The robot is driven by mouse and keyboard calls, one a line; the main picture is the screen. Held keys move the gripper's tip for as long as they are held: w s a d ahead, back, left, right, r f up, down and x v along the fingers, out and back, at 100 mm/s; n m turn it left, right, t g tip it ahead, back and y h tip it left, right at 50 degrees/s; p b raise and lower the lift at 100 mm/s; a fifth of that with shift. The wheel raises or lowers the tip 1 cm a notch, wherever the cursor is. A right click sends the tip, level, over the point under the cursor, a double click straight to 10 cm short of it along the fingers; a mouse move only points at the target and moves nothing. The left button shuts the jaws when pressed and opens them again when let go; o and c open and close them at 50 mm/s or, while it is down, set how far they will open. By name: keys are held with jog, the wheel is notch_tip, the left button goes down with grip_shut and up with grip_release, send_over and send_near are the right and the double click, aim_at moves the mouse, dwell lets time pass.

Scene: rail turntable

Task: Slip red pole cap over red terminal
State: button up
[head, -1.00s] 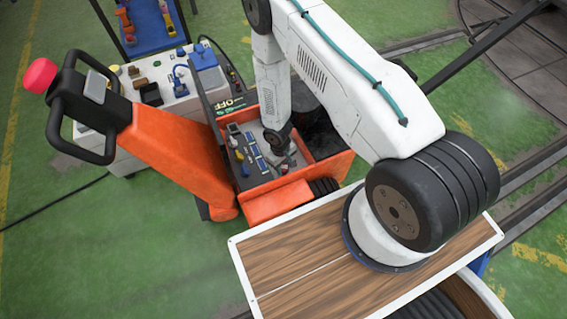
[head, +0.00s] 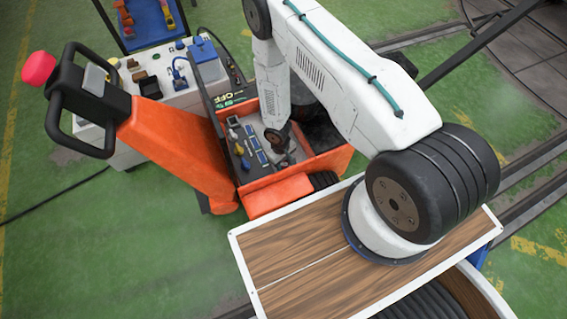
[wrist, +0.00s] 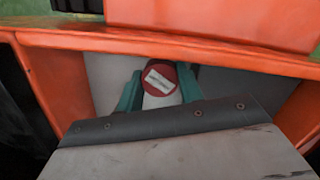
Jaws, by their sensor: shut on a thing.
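My gripper (wrist: 160,82) has two teal fingers, one on each side of a round red cap (wrist: 158,69) with a white label on its face. The fingers are shut on it. A pale cylindrical part shows just below the red face, between the fingers. In the head view my gripper is down inside the orange truck's open box (head: 322,161), small and partly hidden by my arm. I cannot make out the red terminal in either view, so I cannot tell whether the cap touches it.
The box's orange rim (wrist: 225,56) runs close beyond my fingers. Along the box's left side is a dark panel with small blue and white parts (head: 252,141). An orange truck handle (head: 185,147) and a white equipment cabinet (head: 160,75) stand to the left.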

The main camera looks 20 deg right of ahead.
jog(key=shift+f, duration=0.2)
dwell(0.3)
jog(key=o, duration=1)
jog(key=shift+c, duration=0.2)
jog(key=r, duration=0.5)
jog(key=w+r, duration=0.1)
jog(key=r, duration=0.1)
jog(key=shift+a+r, duration=0.15)
jog(key=shift+r, duration=0.25)
